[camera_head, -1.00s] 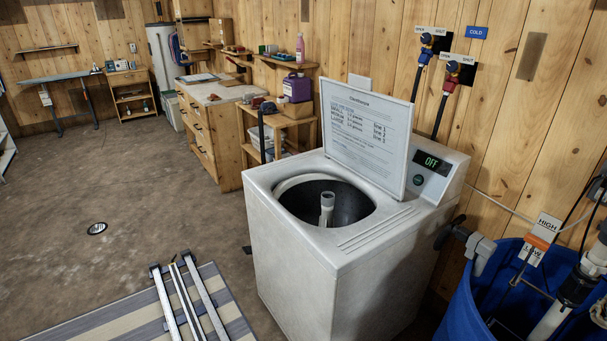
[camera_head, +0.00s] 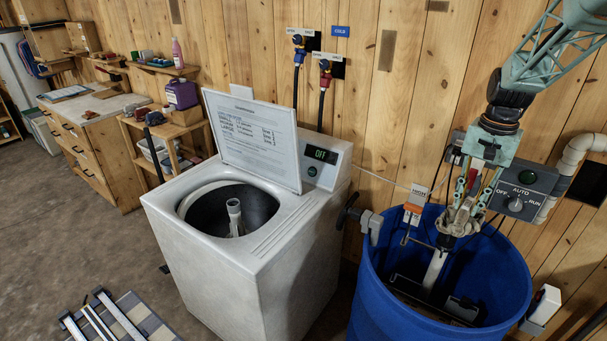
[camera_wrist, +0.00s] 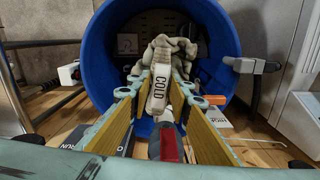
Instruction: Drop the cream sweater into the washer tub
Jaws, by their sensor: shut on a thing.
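The cream sweater (camera_head: 459,223) is a small bunched cloth hanging from my gripper (camera_head: 471,204) at the mouth of the blue barrel. In the wrist view my gripper (camera_wrist: 160,84) is shut on it. The white washer (camera_head: 250,258) stands left of the barrel, apart from my gripper. Its lid (camera_head: 253,140) is raised. The dark washer tub (camera_head: 262,205) is open, with a pale agitator (camera_head: 234,215) in the middle and no cloth visible inside.
The blue barrel (camera_head: 385,300) holds pipes and dark fittings. A control box (camera_head: 518,195) is on the wall at right. Floor at left is partly clear.

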